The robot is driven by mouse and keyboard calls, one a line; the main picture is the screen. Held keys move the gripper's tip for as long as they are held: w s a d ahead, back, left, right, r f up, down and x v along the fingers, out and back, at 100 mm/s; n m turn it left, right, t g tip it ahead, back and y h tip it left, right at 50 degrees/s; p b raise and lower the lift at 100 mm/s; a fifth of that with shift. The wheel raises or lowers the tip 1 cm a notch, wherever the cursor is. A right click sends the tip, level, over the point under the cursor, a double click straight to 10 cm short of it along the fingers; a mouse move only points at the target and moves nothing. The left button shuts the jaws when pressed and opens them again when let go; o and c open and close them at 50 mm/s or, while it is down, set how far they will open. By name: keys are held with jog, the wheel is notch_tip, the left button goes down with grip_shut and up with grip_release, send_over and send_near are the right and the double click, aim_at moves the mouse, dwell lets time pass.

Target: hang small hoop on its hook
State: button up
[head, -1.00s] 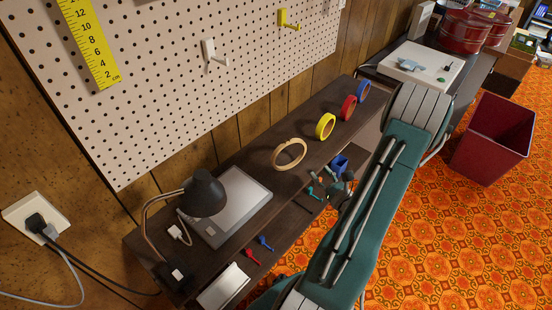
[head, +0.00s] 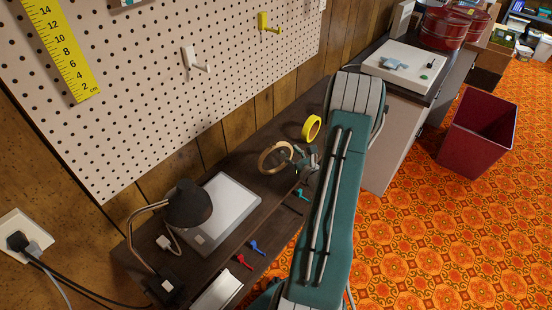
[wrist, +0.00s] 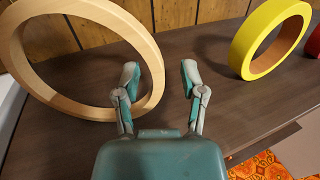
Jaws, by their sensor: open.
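The pale wooden hoop (head: 262,160) stands on edge on the dark shelf, left of the yellow ring. In the wrist view the hoop (wrist: 157,78) fills the upper left. On the pegboard (head: 130,110) are a white hook (head: 192,64) and a yellow hook (head: 266,23), both empty.
The yellow ring (head: 304,130) stands right of the hoop, also in the wrist view (wrist: 240,48). A black lamp (head: 188,205) and a grey tablet (head: 232,205) are left. Small red (head: 243,261) and blue (head: 256,247) pieces lie near the shelf's front.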

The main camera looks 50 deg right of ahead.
grip_shut()
jog(key=shift+r, duration=0.1)
jog(key=shift+r, duration=0.55)
jog(key=s+a+r, duration=0.2)
jog(key=s+r, duration=0.4)
jog(key=s+a+r, duration=0.2)
jog(key=s+r, duration=0.3)
jog(key=s, duration=0.2)
jog(key=shift+s+a+r, duration=0.15)
jog(key=shift+a+r, duration=0.25)
